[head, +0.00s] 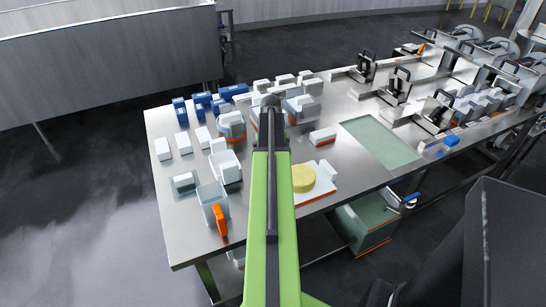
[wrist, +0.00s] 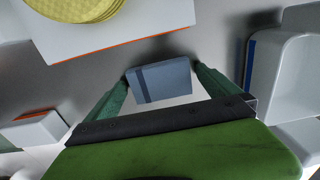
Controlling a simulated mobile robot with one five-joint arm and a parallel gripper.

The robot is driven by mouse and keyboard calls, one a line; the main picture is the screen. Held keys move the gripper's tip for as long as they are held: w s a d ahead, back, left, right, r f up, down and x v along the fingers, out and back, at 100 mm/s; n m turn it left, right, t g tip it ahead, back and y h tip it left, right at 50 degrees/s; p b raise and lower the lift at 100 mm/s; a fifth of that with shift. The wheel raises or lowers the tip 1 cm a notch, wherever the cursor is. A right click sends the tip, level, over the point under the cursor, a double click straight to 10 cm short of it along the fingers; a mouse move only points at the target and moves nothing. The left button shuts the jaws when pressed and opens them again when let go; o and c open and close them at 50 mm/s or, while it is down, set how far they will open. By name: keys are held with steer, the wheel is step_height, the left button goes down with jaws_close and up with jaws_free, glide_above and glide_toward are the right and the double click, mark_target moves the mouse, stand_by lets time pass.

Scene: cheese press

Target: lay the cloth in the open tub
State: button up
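The cloth (wrist: 165,82) is a small folded blue-grey pad with a darker stripe. It shows in the wrist view between my fingertips; my arm seems to hide it in the head view. My gripper (wrist: 160,73) has its two green fingers apart, one at each side of the cloth. I cannot tell whether they touch it. A white open tub with a blue edge (wrist: 285,75) is at the right of the wrist view, apart from the gripper. In the head view, open tubs (head: 226,165) stand left of my arm; which one the task means is unclear.
A yellow cheese (head: 303,178) lies on a white board with an orange edge (head: 326,187), close to the gripper. A white block (head: 322,137) is beyond it. Several blue and white boxes crowd the table's left side. A greenish mat (head: 380,142) lies bare to the right.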

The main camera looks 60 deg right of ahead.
step_height(320, 180, up, 12)
steer(key=p, duration=1.2)
steer(key=shift+r, duration=0.15)
